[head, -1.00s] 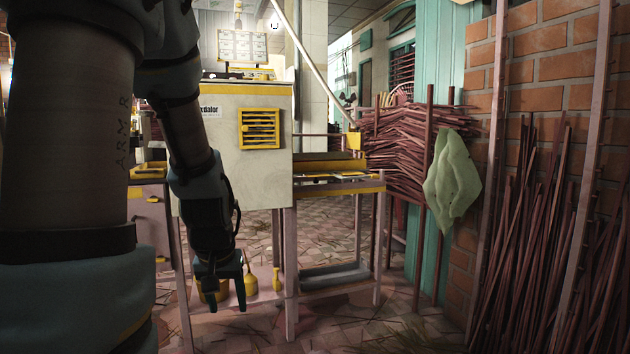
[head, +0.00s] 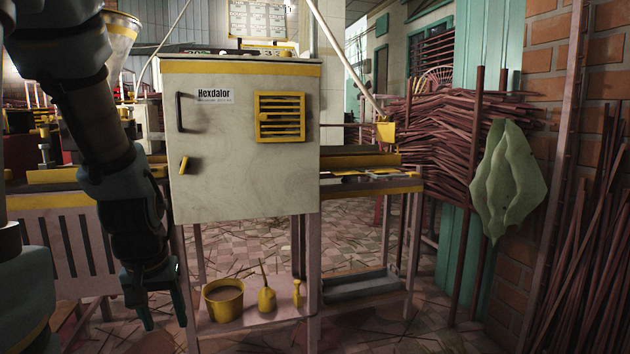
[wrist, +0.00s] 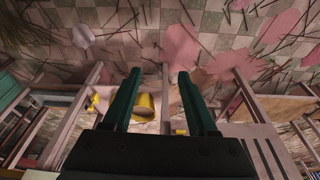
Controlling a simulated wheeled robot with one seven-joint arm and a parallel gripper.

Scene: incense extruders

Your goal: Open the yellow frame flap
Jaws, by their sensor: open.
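The yellow frame flap (head: 280,117) appears to be the slatted yellow panel on the upper right of the white machine cabinet (head: 225,185). It looks shut, flush with the cabinet front, with a small knob at its left side. My gripper (head: 164,318) hangs low at the left of the cabinet, pointing down, well below the flap and apart from it. In the wrist view my gripper (wrist: 158,76) shows two parted green fingers with nothing between them. The flap does not show in the wrist view.
The cabinet also has a black handle (head: 180,112) and a yellow latch (head: 184,165). A yellow bucket (head: 223,300) and yellow bottles stand on the low shelf beneath. A side table (head: 370,185) extends right, before stacked incense sticks (head: 430,140). Floor shows between the legs.

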